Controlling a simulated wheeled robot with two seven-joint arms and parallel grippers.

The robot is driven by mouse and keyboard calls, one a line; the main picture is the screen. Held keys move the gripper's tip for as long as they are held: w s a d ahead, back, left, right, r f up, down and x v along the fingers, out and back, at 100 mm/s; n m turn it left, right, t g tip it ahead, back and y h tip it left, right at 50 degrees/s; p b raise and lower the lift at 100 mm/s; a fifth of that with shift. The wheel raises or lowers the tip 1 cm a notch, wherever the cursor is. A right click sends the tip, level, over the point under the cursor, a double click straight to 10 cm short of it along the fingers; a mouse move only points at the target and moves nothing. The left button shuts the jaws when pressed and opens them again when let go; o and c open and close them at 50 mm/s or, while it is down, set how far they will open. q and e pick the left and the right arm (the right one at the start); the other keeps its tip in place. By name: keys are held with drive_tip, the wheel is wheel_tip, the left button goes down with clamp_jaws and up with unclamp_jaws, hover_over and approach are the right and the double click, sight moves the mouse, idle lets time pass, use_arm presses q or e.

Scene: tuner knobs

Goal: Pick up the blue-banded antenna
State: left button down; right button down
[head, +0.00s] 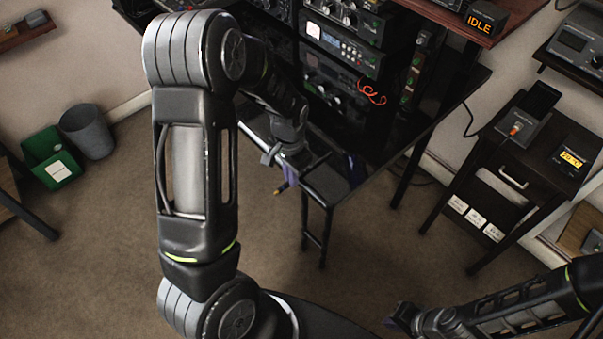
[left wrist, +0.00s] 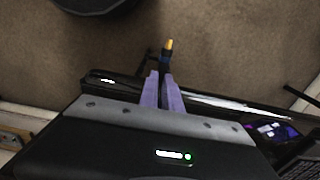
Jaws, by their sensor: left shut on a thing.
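My left gripper (head: 291,174) is over the front edge of the dark desk, its purple fingers pointing down. In the left wrist view the fingers (left wrist: 163,88) are shut on a thin antenna (left wrist: 167,48). The antenna sticks out past the fingertips. Its end is yellow-orange, with a dark bluish part behind it; the rest is hidden between the fingers. In the head view the antenna's tip (head: 281,188) shows small beside the fingers. My right gripper (head: 396,318) is low at the bottom right, away from the desk; its fingers are too unclear to judge.
Stacked radio units (head: 340,50) stand on the dark desk (head: 440,125). An orange cable (head: 372,94) hangs by them. A dark side cabinet (head: 510,150) stands at right. A grey bin (head: 87,131) and green box (head: 52,158) are at left. The carpet (head: 110,260) is clear.

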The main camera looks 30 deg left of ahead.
idle(0.3)
use_arm(q)
wheel_tip(320, 180, up, 10)
drive_tip(key=shift+b, duration=0.35)
idle(0.6)
